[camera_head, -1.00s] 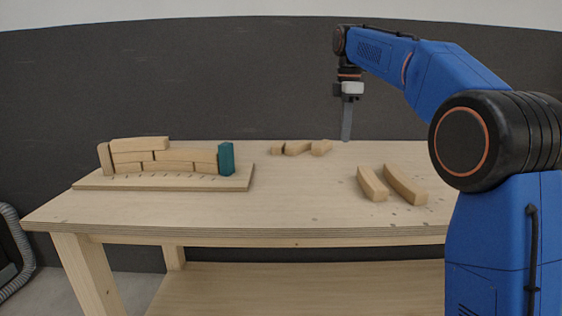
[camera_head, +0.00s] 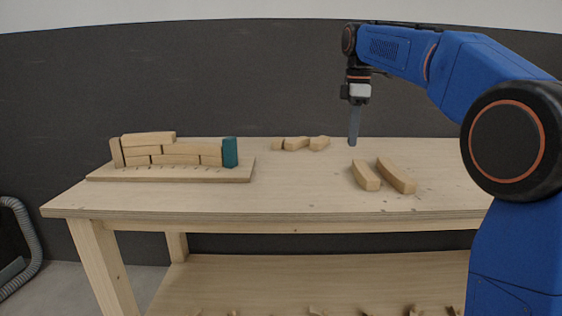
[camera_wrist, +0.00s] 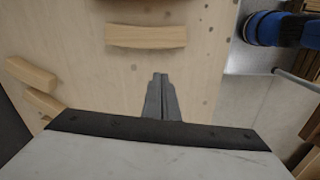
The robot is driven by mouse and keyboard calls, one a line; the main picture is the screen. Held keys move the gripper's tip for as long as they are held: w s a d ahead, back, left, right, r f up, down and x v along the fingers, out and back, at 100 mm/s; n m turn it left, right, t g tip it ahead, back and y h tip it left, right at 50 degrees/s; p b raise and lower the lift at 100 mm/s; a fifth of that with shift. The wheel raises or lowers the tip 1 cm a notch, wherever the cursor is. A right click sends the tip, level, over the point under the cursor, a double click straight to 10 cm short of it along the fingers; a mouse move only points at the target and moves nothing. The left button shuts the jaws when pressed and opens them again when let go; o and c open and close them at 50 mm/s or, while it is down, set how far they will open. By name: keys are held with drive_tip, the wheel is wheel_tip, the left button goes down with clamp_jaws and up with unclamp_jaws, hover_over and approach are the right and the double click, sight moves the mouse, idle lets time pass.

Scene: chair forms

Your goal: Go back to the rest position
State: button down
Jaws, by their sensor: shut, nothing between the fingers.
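My gripper (camera_head: 354,140) points straight down above the back right part of the table, with its narrow grey fingers together and nothing between them. The fingers also show closed in the wrist view (camera_wrist: 161,82). Two curved wooden pieces lie on the table in front of it, one on the left (camera_head: 366,175) and one on the right (camera_head: 397,176). A curved piece also shows in the wrist view (camera_wrist: 146,36), apart from the fingers.
A wooden board (camera_head: 105,172) at the table's left carries stacked wooden pieces (camera_head: 181,148) and a teal block (camera_head: 230,152). Several small wooden pieces (camera_head: 296,144) lie at the back. The front middle of the table (camera_head: 290,188) is clear. Loose bits lie on the lower shelf (camera_head: 240,285).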

drive_tip(key=s+d+f+m+t, duration=0.1)
drive_tip(key=s+d+m, duration=0.1)
drive_tip(key=s, duration=0.4)
drive_tip(key=s+d+f+m, duration=0.2)
drive_tip(key=s+m, duration=0.1)
drive_tip(key=s, duration=0.2)
drive_tip(key=s+d+f+m+t, duration=0.1)
drive_tip(key=s+f+m, duration=0.4)
drive_tip(key=s+f, duration=0.7)
drive_tip(key=s+d+f+m+t, duration=0.2)
drive_tip(key=s+f+m, duration=0.4)
drive_tip(key=s+f, duration=0.6)
drive_tip(key=s+d, duration=0.1)
drive_tip(key=s, duration=0.3)
drive_tip(key=shift+d+f, duration=0.25)
